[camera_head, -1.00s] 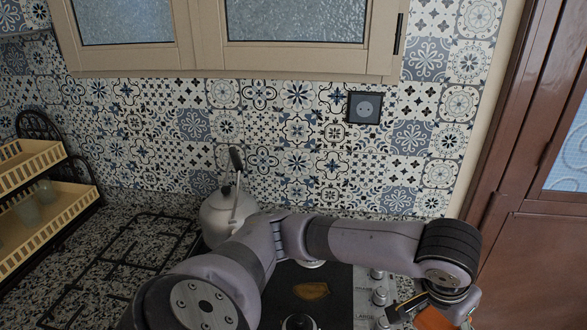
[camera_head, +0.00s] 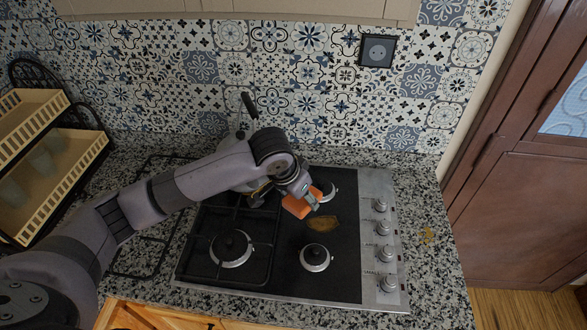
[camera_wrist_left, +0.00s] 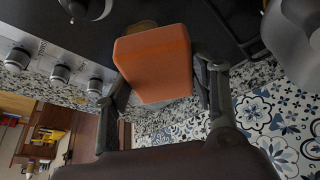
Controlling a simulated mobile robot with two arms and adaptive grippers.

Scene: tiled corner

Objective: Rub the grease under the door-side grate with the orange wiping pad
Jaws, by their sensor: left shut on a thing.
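My left gripper (camera_head: 304,192) is shut on the orange wiping pad (camera_head: 299,206) and holds it over the back middle of the hob. The pad also fills the middle of the left wrist view (camera_wrist_left: 153,65), between both fingers. A brown-yellow grease patch (camera_head: 323,224) lies on the bare dark right half of the hob, just to the right of and in front of the pad. I cannot tell whether the pad touches the hob. No grate covers this door-side half. A black grate (camera_head: 140,270) lies on the counter left of the hob. My right gripper is out of view.
Another grate (camera_head: 205,240) sits on the hob's left half. A kettle (camera_head: 228,177) stands behind my arm. Burners (camera_head: 316,256) and knobs (camera_head: 384,254) flank the grease. A yellowish stain (camera_head: 427,236) marks the counter at right, before the door (camera_head: 530,225).

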